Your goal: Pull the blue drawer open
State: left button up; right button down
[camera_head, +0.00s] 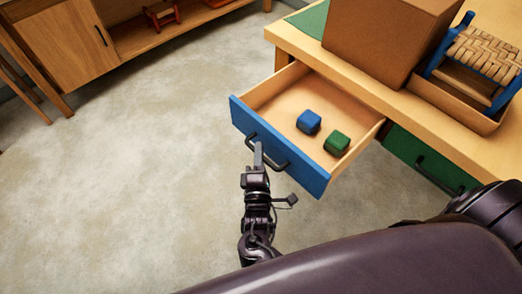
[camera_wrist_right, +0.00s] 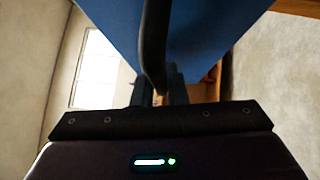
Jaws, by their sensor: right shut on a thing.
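The blue drawer (camera_head: 318,178) stands pulled out from the wooden desk in the head view, its inside showing. A blue block (camera_head: 309,122) and a green block (camera_head: 337,143) lie in it. My right gripper (camera_head: 258,157) is shut on the drawer's dark bar handle (camera_head: 272,157), near the handle's left end. In the right wrist view the handle (camera_wrist_right: 154,45) runs down between the fingers (camera_wrist_right: 158,92), with the blue drawer front (camera_wrist_right: 205,30) behind it. My left gripper is not in view.
A green drawer (camera_head: 405,160) sits shut at the right. On the desk top (camera_head: 290,38) stand a brown box (camera_head: 375,40) and a small blue chair with a woven seat (camera_head: 485,52) in a tray. A wooden cabinet (camera_head: 65,45) stands far left. The floor between is clear.

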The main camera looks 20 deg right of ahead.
jog(key=c, duration=1.5)
grip_release()
jog(key=shift+o, duration=0.2)
jog(key=shift+s, duration=0.1)
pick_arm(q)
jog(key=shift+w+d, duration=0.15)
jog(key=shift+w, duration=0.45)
pick_arm(e)
jog(key=v, duration=0.7)
jog(key=shift+s, duration=0.3)
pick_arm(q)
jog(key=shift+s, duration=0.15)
pick_arm(e)
jog(key=shift+a, duration=0.1)
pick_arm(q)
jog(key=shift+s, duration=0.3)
